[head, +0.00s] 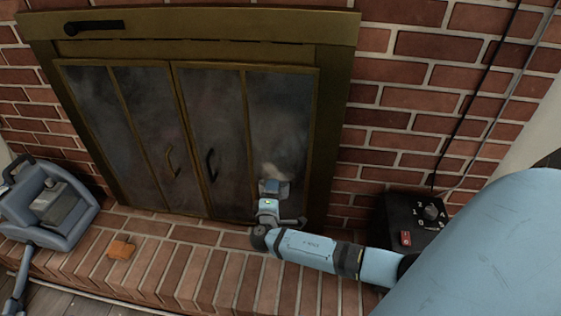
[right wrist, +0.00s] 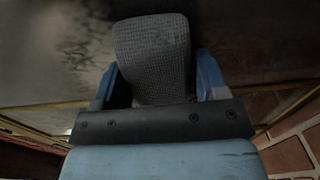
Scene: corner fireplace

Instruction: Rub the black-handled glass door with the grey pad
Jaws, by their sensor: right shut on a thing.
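The fireplace has sooty glass doors in a brass frame. The black-handled glass door (head: 222,125) is the right one, with its black handle (head: 210,165) near the middle seam. The left door (head: 130,110) has a brass handle (head: 171,162). My right gripper (head: 273,188) is at the lower right pane of the black-handled door. In the right wrist view it is shut on the grey pad (right wrist: 153,50), which has a textured face and lies close to the sooty glass. I cannot tell whether it touches. A pale patch shows on the glass just above the gripper. My left gripper is out of view.
An orange block (head: 121,250) lies on the brick hearth (head: 185,262). A blue-grey carrier (head: 80,215) stands at the left. A black box (head: 420,212) with a knob and red switch sits right of the doors, near my right arm. Cables run up the wall.

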